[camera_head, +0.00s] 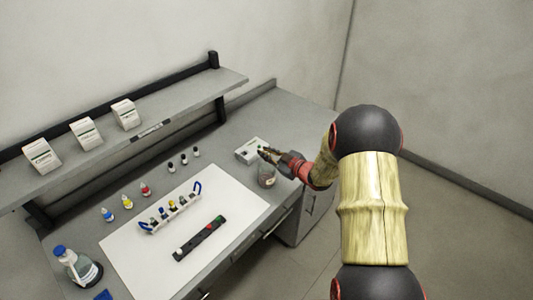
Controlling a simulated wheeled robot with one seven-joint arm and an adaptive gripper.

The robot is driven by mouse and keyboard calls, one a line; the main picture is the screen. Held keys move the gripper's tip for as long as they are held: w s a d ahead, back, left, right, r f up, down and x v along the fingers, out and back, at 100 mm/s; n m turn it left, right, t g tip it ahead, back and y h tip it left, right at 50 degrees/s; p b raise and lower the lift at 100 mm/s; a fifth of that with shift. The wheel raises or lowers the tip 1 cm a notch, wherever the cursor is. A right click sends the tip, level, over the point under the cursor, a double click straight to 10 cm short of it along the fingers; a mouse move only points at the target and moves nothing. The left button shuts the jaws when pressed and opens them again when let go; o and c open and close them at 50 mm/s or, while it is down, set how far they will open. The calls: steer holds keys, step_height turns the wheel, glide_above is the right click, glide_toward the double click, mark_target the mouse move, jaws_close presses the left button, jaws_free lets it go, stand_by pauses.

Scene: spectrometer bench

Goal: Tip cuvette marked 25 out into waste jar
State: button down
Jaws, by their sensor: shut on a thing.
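My gripper (268,154) is at the right end of the bench, beside and slightly above the rim of a clear glass jar (266,178), which appears to be the waste jar. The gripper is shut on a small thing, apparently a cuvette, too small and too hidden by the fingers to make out. I cannot read a 25 on it or tell its tilt. A rack with blue end handles (196,187) stands on the white mat (130,252) and holds several small vessels with coloured contents. Their marks are too small to read.
A white box (247,157) lies just behind the jar, close to my gripper. A dark handheld instrument (200,238) lies on the mat. Small bottles (146,189) stand behind the rack. A blue-capped flask (77,266) is at the lower left. A shelf (190,105) with white boxes overhangs the back.

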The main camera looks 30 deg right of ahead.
steer(key=shift+r+p, duration=1.55)
steer(key=shift+r, duration=0.95)
steer(key=shift+f, duration=0.1)
